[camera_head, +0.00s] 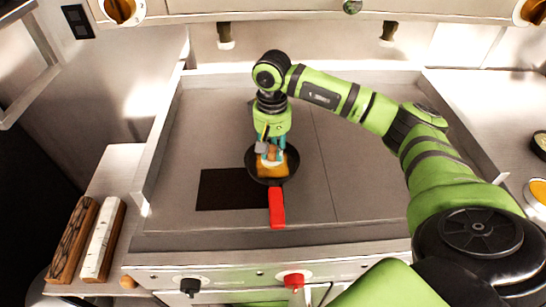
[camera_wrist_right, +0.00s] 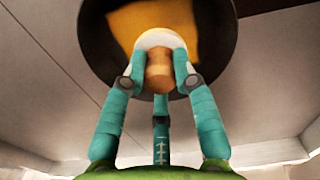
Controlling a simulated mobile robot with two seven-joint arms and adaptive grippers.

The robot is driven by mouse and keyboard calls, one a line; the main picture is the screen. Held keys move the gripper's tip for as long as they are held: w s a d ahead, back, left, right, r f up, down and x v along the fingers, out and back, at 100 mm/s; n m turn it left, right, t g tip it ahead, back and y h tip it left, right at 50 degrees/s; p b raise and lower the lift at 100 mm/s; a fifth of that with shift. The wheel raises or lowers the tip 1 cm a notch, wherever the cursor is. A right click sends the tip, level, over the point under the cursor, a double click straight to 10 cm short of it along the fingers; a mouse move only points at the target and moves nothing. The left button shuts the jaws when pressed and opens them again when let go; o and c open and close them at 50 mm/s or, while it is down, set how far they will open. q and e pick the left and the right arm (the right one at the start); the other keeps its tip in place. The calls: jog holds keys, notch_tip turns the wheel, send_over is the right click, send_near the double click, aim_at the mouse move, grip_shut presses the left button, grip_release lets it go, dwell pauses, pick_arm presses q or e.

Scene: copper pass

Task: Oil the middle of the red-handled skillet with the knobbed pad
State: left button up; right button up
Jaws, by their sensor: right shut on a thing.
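The red-handled skillet (camera_head: 251,157) is a black round pan on the griddle, its red handle (camera_head: 276,207) pointing toward the front edge. The knobbed pad (camera_head: 273,168) is yellow-orange and sits within the pan, over its middle. My right gripper (camera_head: 270,154) is above the pan, shut on the pad's knob. In the right wrist view the teal fingers are closed around the tan knob (camera_wrist_right: 159,76), with the yellow pad (camera_wrist_right: 194,25) and dark pan (camera_wrist_right: 103,50) beyond it. Whether the pad's underside touches the pan is hidden. My left gripper is not in view.
The griddle surface (camera_head: 365,150) is wide and mostly clear, with raised side walls. A black rectangle (camera_head: 225,190) lies left of the handle. Two blocks, one brown (camera_head: 73,240) and one white-topped (camera_head: 103,240), lie on the left counter. Round containers (camera_head: 537,190) stand at the right edge.

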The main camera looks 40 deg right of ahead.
aim_at(272, 146)
jog(key=shift+w+d, duration=0.1)
jog(key=shift+w, duration=0.1)
jog(key=shift+r, duration=0.15)
jog(key=shift+r+p, duration=1.6)
jog(key=shift+r, duration=1.3)
